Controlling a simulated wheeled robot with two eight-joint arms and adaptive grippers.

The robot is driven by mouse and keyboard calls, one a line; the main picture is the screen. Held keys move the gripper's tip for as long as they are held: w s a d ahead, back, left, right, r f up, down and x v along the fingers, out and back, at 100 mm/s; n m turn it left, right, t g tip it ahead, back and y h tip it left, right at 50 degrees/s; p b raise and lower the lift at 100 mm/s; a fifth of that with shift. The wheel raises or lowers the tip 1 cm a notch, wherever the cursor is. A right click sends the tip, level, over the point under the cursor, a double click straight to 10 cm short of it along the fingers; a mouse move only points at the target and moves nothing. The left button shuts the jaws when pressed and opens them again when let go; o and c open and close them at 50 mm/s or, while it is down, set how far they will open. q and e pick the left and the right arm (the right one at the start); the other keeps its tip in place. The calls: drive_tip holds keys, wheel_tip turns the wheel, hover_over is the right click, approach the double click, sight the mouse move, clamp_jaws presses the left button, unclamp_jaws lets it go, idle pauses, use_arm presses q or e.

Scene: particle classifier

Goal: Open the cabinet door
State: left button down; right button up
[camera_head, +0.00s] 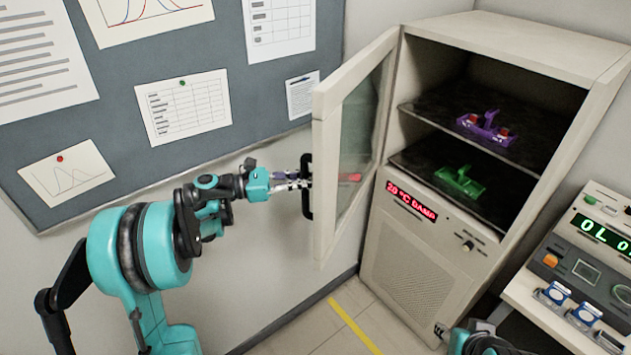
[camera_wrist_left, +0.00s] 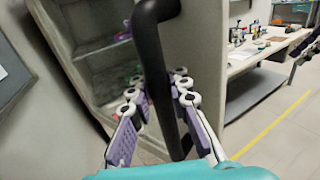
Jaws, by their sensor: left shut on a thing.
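The cabinet (camera_head: 425,245) stands right of centre in the head view. Its pale framed glass door (camera_head: 323,190) is swung well open, sticking out toward me, and the inside shows. A black bar handle (camera_head: 307,190) is on the door's free edge. My left gripper (camera_head: 303,182) is shut on the handle. In the left wrist view, the handle (camera_wrist_left: 158,75) runs between the fingers of my left gripper (camera_wrist_left: 160,100). Part of my right arm's end (camera_head: 478,341) shows at the bottom edge; its fingers cannot be made out clearly.
Inside the cabinet, a purple rack (camera_head: 487,128) sits on the upper shelf and a green rack (camera_head: 460,181) below. A bench with an instrument (camera_head: 592,255) stands at the right. A wall board (camera_head: 110,135) is behind my left arm. Floor with a yellow line (camera_head: 352,325) is clear.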

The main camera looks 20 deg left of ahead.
use_arm(q)
drive_tip(key=shift+s+f, duration=0.1)
drive_tip(key=c, duration=1.7)
unclamp_jaws()
drive_tip(key=shift+o, duration=1.3)
drive_tip(key=shift+s+a, duration=0.2)
drive_tip(key=shift+w, duration=0.1)
drive_tip(key=v, duration=1.2)
